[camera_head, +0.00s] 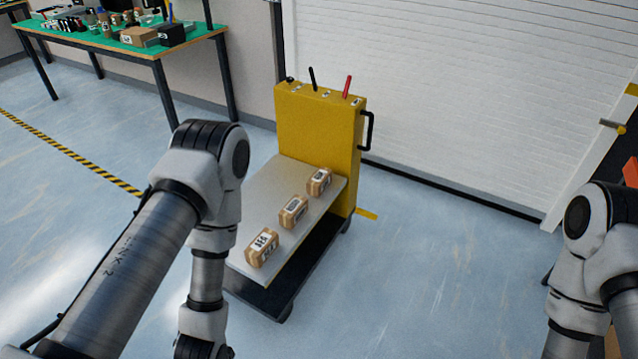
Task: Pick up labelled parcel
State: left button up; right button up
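Three small brown parcels with white labels sit in a row on a grey flat platform (263,190) of a yellow cart (318,130). The nearest parcel (262,248) lies near the platform's front end. The middle parcel (293,212) and the far parcel (319,182) lie behind it toward the yellow box. All three have light labels; the print is too small to read. My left arm reaches in from the left, beside the platform, and its gripper is cut off at the bottom edge. My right arm is at the right edge, and its gripper is out of view.
A green-topped table (110,38) with boxes and small items stands at the back left. A white shutter (450,90) closes the back. Black and yellow tape (75,155) marks the floor. Blue floor (430,270) lies clear right of the cart.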

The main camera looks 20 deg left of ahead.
aim_at(316, 185)
jog(key=i+l, duration=0.3)
jog(key=i, duration=0.2)
jog(key=i+l+u, duration=0.15)
jog(key=i+l, duration=0.15)
jog(key=i, duration=0.85)
jog(key=i+l+u, duration=0.1)
jog(key=i, duration=0.45)
